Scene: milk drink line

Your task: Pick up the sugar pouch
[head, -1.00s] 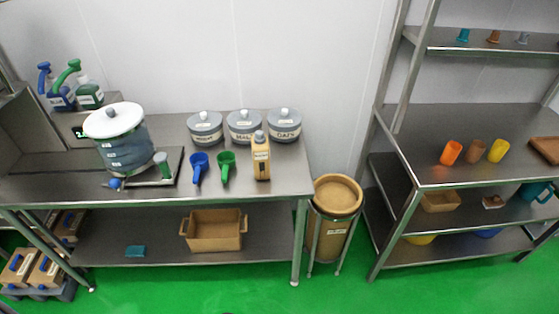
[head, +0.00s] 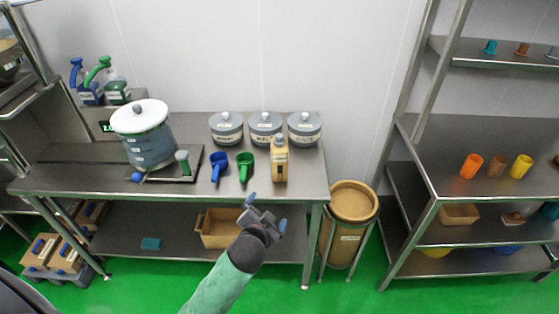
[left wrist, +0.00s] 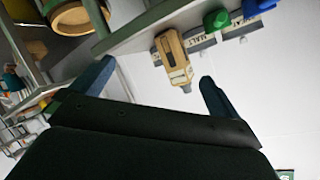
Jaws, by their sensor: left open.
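No thing here carries a label I can read as sugar. A tan, upright, pouch-like container (head: 279,160) with a grey cap and pale label stands near the table's front edge; I cannot tell whether it is the sugar pouch. My left gripper (head: 266,212) is open and empty, in front of the table edge and below that container. In the left wrist view, the container (left wrist: 173,52) appears beyond the gap between the blue fingertips (left wrist: 156,71), apart from them. My right gripper is not in view.
Three lidded grey tins (head: 265,127) stand behind the container. A blue scoop (head: 218,165) and a green scoop (head: 244,167) lie left of it. A large white-lidded pot (head: 148,148) stands further left. A tan bin (head: 352,203) stands right of the table (head: 100,182).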

